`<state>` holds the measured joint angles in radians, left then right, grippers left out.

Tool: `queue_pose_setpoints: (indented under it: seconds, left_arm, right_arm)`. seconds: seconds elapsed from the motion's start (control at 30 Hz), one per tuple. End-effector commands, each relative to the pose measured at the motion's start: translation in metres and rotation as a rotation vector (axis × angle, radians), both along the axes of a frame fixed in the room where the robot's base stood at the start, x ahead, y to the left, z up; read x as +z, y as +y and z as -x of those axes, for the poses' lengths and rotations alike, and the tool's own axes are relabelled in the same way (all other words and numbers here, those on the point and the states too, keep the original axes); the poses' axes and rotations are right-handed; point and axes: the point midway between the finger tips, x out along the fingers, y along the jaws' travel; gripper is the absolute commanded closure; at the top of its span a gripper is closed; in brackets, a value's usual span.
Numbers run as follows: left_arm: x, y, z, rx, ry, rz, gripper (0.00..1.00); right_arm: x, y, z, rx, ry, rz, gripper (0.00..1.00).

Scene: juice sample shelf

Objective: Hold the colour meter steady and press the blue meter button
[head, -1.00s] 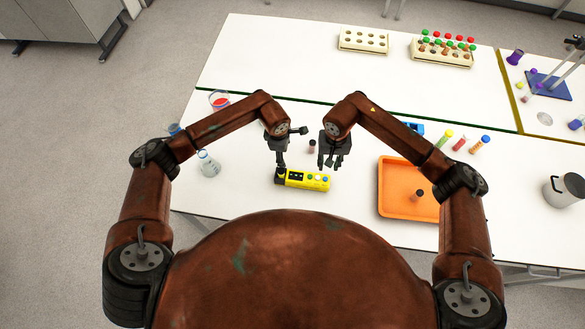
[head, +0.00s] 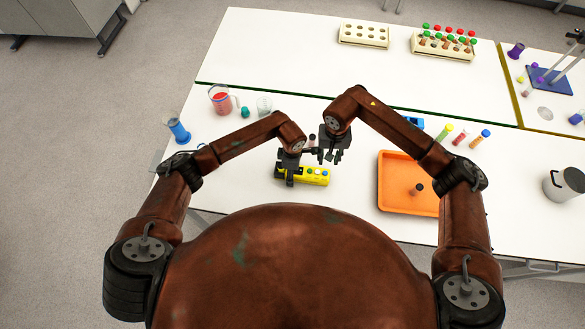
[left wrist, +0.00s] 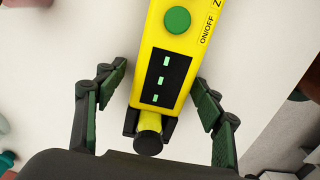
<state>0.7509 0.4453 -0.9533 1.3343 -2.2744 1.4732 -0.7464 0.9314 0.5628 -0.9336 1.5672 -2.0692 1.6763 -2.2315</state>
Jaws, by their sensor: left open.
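The yellow colour meter (head: 316,177) lies on the white table in front of me. In the left wrist view the meter (left wrist: 212,12) shows a dark display (left wrist: 163,78) and a green button (left wrist: 177,20) marked ON/OFF. The blue button is outside that view and too small to make out surely in the head view. My left gripper (head: 288,178) is at the meter's left end. In the left wrist view its open fingers (left wrist: 160,76) stand on either side of the meter, with gaps showing. My right gripper (head: 332,158) is above and behind the meter's right part; its finger opening is unclear.
An orange tray (head: 408,207) with a dark-capped vial stands right of the meter. Capped tubes (head: 461,139) lie behind it. A red-filled beaker (head: 221,101) and a blue cylinder (head: 178,130) stand at left. A small dark-capped vial (head: 312,139) is behind the meter.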

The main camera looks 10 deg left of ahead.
Motion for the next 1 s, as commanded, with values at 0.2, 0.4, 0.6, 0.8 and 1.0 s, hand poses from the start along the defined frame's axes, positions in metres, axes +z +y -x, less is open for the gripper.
queue_pose_setpoints:
  seconds: [0.2, 0.4, 0.6, 0.8, 1.0]
  left_arm:
    - [-0.0017, 0.0001, -0.0002, 0.0, 0.0, 0.0, 0.38]
    - [-0.0014, 0.0, -0.0002, -0.001, -0.001, 0.0, 0.47]
    - [-0.0013, -0.0001, -0.0002, -0.001, -0.001, 0.0, 0.61]
    - [-0.0012, -0.0001, -0.0003, -0.001, -0.001, 0.0, 0.75]
    - [-0.0012, -0.0001, -0.0003, -0.001, -0.001, 0.0, 0.89]
  right_arm:
    - [0.0001, 0.0001, 0.0, 0.0, 0.0, 0.0, 0.71]
    - [0.0001, 0.0001, 0.0, 0.0, 0.0, 0.0, 0.71]
    - [0.0001, 0.0, 0.0, 0.0, 0.0, 0.0, 0.71]
    - [0.0001, 0.0, 0.0, 0.0, 0.0, 0.0, 0.71]
    - [0.0001, -0.0001, 0.0, 0.0, 0.0, 0.0, 0.71]
